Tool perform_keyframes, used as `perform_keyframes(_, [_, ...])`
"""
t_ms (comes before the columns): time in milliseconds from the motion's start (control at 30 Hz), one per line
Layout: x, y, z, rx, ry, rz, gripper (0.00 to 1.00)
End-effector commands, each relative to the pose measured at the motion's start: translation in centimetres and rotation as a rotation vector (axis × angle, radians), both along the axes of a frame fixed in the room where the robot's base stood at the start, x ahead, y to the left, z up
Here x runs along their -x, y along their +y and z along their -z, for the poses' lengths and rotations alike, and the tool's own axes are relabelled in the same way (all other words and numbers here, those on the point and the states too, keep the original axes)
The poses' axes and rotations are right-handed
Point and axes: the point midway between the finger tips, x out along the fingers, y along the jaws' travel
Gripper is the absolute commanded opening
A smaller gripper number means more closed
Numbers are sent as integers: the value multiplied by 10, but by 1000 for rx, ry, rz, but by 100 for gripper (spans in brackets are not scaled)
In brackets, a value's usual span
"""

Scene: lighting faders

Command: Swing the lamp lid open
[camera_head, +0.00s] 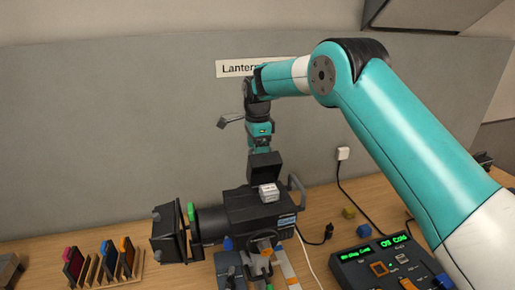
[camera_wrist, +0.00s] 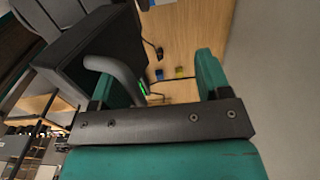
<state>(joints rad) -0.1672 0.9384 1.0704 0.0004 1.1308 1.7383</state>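The black lamp (camera_head: 245,212) stands on the wooden table in the head view, its lens end pointing left. A dark panel, apparently the lid (camera_head: 265,165), stands up at the back of its top; its exact angle is hard to tell. My gripper (camera_head: 261,146) is above and behind this panel, which partly hides the fingers. In the wrist view my gripper (camera_wrist: 155,66) has its two teal fingers wide apart. A grey curved handle (camera_wrist: 122,69) on a black body (camera_wrist: 95,50) lies close to the left finger; I cannot tell if they touch.
A small pale block (camera_head: 268,192) sits on the lamp's top. A rack of coloured filters (camera_head: 112,262) is at left, and a control console (camera_head: 385,265) at right. Cables and small blue and yellow blocks lie between. The grey wall (camera_head: 100,130) is close behind.

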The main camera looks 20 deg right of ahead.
Motion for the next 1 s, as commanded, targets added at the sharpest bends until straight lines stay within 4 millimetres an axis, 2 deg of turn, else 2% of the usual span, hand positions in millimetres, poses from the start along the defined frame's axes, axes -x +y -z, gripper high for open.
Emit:
perform_keyframes(33, [0, 0, 1, 0, 3, 0, 83])
perform_keyframes(100, [1, 0, 1, 0, 3, 0, 98])
perform_keyframes(133, [1, 0, 1, 1, 4, 0, 100])
perform_keyframes(533, [1, 0, 4, 2, 13, 0, 100])
perform_keyframes(1000, [-21, 0, 0, 1, 5, 0, 100])
